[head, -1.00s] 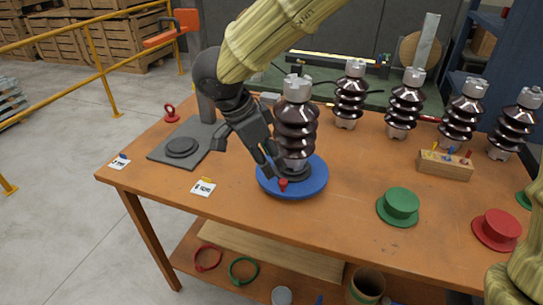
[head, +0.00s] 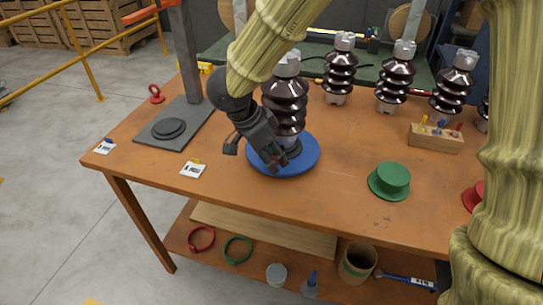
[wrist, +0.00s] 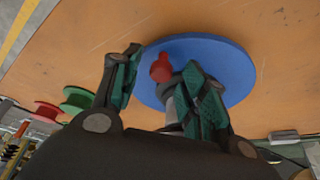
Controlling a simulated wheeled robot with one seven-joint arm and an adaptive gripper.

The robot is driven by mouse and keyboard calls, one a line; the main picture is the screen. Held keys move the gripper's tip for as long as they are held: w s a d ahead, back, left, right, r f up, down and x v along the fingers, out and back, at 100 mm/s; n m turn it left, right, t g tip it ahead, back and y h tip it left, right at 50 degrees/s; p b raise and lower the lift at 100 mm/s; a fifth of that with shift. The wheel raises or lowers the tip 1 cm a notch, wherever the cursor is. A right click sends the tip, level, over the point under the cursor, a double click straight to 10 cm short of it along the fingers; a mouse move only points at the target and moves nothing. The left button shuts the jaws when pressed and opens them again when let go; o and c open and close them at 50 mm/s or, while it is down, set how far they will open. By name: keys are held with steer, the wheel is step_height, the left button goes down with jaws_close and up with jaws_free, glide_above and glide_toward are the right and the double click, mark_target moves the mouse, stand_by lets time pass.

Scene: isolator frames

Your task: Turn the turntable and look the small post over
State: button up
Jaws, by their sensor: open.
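The blue turntable (head: 310,155) lies on the orange-brown workbench. The small post (head: 286,100), a dark brown ribbed insulator with grey metal ends, stands upright on it. My gripper (head: 274,158) is low over the turntable's front, in front of the post's base. In the wrist view the turntable (wrist: 222,60) shows beyond my open fingers. In the head view the gripper hides the knob.
Several similar insulators (head: 340,70) stand along the back right. A green flanged piece (head: 390,180), a wooden block with coloured pegs (head: 437,137) and a dark plate stand (head: 172,128) are on the bench. Bare bench lies in front of the turntable.

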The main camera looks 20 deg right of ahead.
steer(key=shift+w+d+f, duration=0.1)
steer(key=shift+w+f, duration=0.05)
steer(key=shift+f, duration=0.15)
steer(key=shift+r, duration=0.1)
jaws_close()
steer(key=shift+r+p, duration=0.1)
steer(key=shift+p, duration=0.35)
